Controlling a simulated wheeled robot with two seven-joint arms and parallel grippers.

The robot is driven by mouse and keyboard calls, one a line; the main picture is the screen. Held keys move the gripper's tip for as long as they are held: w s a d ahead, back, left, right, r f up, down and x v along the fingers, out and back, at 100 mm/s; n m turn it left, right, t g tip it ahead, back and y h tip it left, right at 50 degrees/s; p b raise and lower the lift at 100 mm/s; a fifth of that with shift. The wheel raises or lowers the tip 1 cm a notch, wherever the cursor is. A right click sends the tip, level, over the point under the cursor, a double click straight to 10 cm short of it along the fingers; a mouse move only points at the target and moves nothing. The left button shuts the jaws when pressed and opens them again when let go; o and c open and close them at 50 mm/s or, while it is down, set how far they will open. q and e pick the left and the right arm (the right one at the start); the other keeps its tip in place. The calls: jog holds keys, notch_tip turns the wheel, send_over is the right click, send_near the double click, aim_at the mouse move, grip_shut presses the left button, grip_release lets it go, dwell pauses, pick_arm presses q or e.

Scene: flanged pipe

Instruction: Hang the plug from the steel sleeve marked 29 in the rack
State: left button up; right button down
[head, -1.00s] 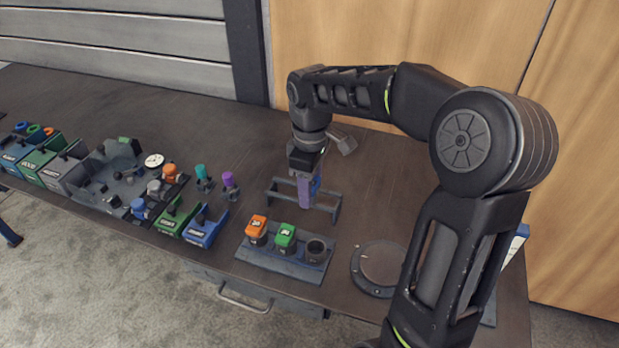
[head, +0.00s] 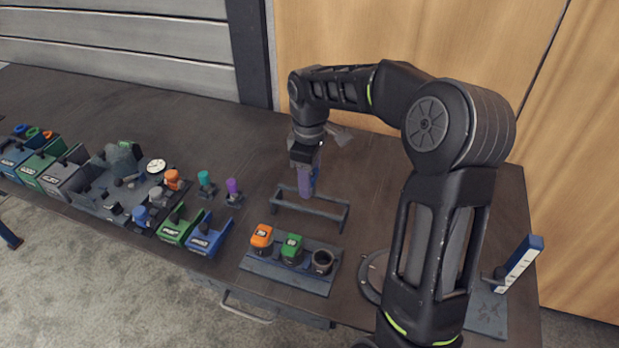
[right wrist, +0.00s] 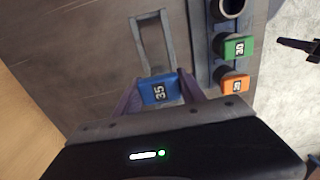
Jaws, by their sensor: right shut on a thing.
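My right gripper (head: 307,190) points down at the dark two-railed rack (head: 322,213). It is shut on a blue plug (right wrist: 158,90), whose label looks like 35. In the right wrist view the plug sits between the purple fingers at the near end of the rack (right wrist: 137,42); I cannot tell if it touches the rails. The sleeve base (head: 285,276) holds an orange-capped sleeve (head: 261,237), a green-capped one marked 30 (head: 292,247) and an open, empty steel sleeve (head: 322,262). The steel sleeve's own marking is not readable. My left gripper is out of view.
A teal (head: 205,182) and a purple capped piece (head: 233,190) stand left of the rack. Green (head: 177,228) and blue bins (head: 208,236) and a cluttered grey tray (head: 100,205) lie farther left. A blue-white upright (head: 520,262) stands at right. The bench behind the rack is clear.

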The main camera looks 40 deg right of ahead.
jog(key=shift+f, duration=0.1)
dwell(0.8)
jog(key=shift+f+b, duration=0.75)
jog(key=shift+f, duration=0.35)
jog(key=shift+f, duration=0.15)
jog(key=shift+f+b, duration=0.85)
jog(key=shift+f, duration=0.2)
jog(key=shift+s+f, duration=0.15)
jog(key=shift+f, duration=0.05)
